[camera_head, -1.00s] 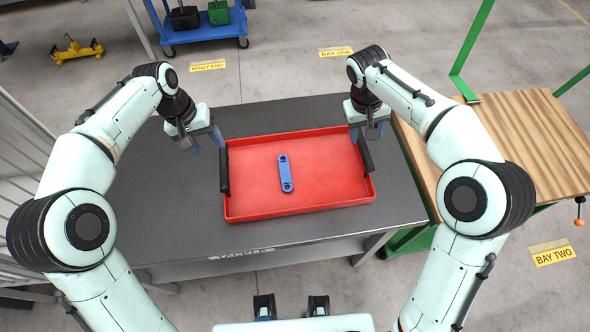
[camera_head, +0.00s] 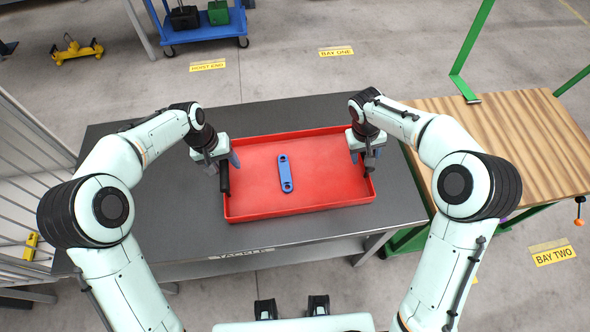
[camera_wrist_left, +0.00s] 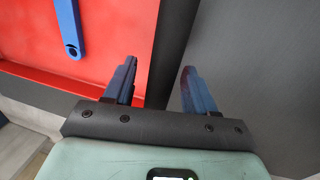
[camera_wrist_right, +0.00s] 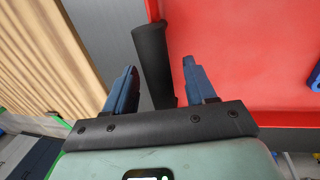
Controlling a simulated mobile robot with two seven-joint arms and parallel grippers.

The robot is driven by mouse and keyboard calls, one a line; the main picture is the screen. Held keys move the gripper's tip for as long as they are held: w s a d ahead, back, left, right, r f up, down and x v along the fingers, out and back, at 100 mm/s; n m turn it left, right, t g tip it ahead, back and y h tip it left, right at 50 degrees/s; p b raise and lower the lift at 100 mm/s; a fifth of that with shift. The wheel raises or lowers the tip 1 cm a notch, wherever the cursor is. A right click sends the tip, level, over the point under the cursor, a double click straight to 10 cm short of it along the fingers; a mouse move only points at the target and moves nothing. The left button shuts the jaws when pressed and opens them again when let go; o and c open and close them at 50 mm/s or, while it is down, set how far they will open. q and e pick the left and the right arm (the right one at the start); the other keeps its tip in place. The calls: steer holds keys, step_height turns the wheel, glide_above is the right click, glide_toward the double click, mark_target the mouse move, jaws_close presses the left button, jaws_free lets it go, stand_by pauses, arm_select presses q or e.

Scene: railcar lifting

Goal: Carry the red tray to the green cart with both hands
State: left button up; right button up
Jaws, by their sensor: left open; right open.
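The red tray (camera_head: 310,195) lies on a dark grey table, with a blue link-shaped part (camera_head: 285,174) in it. Its black left handle (camera_head: 224,181) stands along the left wall. My left gripper (camera_head: 224,168) is open above that handle; in the left wrist view its fingers (camera_wrist_left: 158,82) are either side of the tray's left edge. My right gripper (camera_head: 364,163) is open at the right wall and mostly hides the right handle. In the right wrist view the black right handle (camera_wrist_right: 152,60) shows between the open fingers (camera_wrist_right: 160,82). The green cart (camera_head: 500,130) has a wooden top.
The grey table (camera_head: 160,215) has bare room left of the tray. The cart's top is clear, with green posts (camera_head: 470,50) rising at its far side. A blue trolley (camera_head: 204,33) stands at the back. A fence (camera_head: 30,180) is at left.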

arm_select(q)
jaws_close()
arm_select(e)
jaws_close()
arm_select(q)
steer(key=shift+w+r, duration=0.1)
steer(key=shift+r, duration=0.05)
arm_select(e)
steer(key=shift+w+r, duration=0.1)
stand_by(0.8)
